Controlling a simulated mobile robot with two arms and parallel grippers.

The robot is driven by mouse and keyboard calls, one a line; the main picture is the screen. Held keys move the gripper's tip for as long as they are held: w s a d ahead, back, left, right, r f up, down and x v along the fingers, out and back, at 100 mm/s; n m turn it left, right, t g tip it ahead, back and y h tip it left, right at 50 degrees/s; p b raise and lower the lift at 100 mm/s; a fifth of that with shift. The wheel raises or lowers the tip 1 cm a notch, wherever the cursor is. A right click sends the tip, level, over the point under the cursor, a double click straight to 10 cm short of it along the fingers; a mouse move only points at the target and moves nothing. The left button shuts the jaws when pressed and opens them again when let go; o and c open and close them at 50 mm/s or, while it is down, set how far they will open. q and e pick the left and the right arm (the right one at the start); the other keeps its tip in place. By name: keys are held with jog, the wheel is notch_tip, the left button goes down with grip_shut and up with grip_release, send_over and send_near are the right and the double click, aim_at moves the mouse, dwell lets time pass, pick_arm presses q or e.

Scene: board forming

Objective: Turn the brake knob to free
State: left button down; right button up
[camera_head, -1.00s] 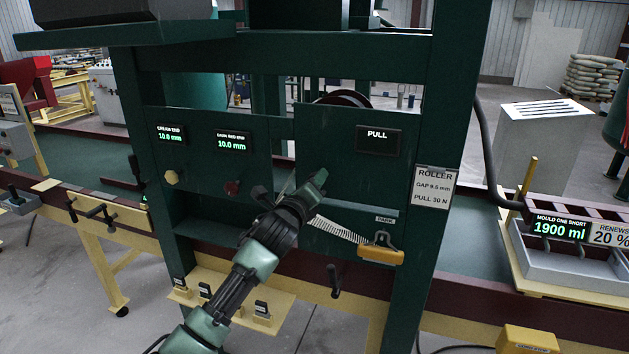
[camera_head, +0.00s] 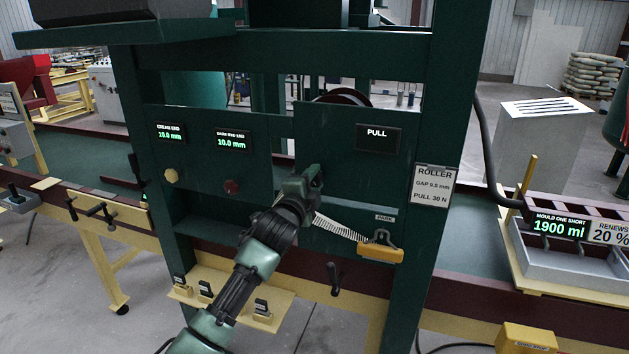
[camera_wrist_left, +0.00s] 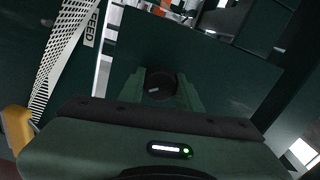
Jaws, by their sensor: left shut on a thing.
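The brake knob (camera_wrist_left: 160,88) is a dark round knob with a short light mark on its face, on a dark green panel in the left wrist view. The two fingers of my left gripper (camera_wrist_left: 162,92) lie on either side of it, shut on it. In the head view my left gripper (camera_head: 312,178) reaches up to the green panel (camera_head: 345,165) below the PULL display, and it hides the knob there. The knob's setting cannot be read. My right gripper is not in view.
A cream knob (camera_head: 171,175) and a dark red knob (camera_head: 232,186) sit on the panel to the left. A perforated white strip (camera_head: 340,228) runs to a yellow block (camera_head: 380,250) just right of my gripper. A black crank handle (camera_head: 334,278) sticks out below.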

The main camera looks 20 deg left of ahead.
pick_arm(q)
jog(key=n, duration=0.3)
jog(key=shift+n, duration=0.4)
jog(key=n, duration=0.3)
jog(key=shift+n, duration=0.3)
jog(key=n, duration=0.6)
jog(key=n+p, duration=0.1)
jog(key=n, duration=0.5)
jog(key=shift+n, duration=0.3)
jog(key=n+p, duration=0.1)
jog(key=n, duration=0.2)
jog(key=shift+n, duration=0.3)
jog(key=shift+f+n+p, duration=0.1)
jog(key=shift+n+p, duration=0.6)
jog(key=shift+n, duration=0.9)
jog(key=c, duration=1)
grip_release()
